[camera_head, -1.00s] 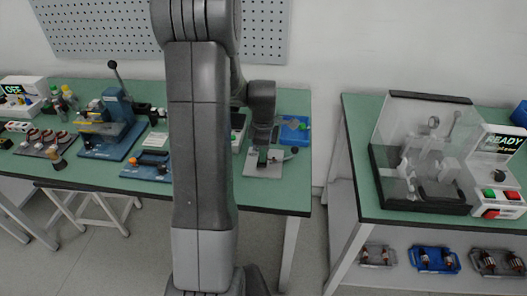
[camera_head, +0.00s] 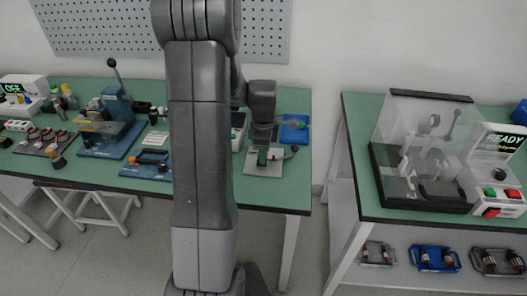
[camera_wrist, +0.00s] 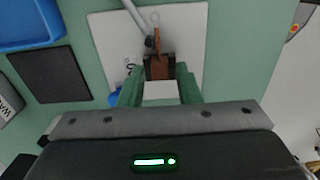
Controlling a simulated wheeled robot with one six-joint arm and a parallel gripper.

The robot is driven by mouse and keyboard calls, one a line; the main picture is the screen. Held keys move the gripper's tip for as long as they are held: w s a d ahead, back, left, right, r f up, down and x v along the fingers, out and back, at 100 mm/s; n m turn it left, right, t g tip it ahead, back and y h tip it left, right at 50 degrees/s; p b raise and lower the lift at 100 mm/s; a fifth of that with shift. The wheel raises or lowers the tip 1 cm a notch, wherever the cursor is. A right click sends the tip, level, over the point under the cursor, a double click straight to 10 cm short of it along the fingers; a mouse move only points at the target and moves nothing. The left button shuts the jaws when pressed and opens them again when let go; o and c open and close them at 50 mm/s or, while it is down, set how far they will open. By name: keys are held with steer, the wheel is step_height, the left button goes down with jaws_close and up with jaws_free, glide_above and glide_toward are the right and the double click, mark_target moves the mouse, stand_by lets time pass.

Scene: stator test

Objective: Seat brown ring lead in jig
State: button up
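My gripper (camera_wrist: 161,78) points down at the light jig plate (camera_wrist: 190,30) in the wrist view. Its two green fingers stand apart, on either side of a dark and brown block with a white block in front. I cannot tell whether the fingers press on it. A brown lead (camera_wrist: 157,40) runs away from the block, with a small pale ring at its far end. In the head view, my gripper (camera_head: 263,157) is low over the grey jig plate (camera_head: 262,170); the lead is too small to make out there.
A blue tray (camera_head: 294,130) lies behind the plate and also shows in the wrist view (camera_wrist: 25,22). A dark square pad (camera_wrist: 50,74) lies to the left. A blue lever press (camera_head: 112,120) stands further left. A clear-covered tester (camera_head: 425,150) is on the right table.

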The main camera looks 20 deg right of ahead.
steer(key=shift+o, duration=0.8)
step_height(320, 180, up, 14)
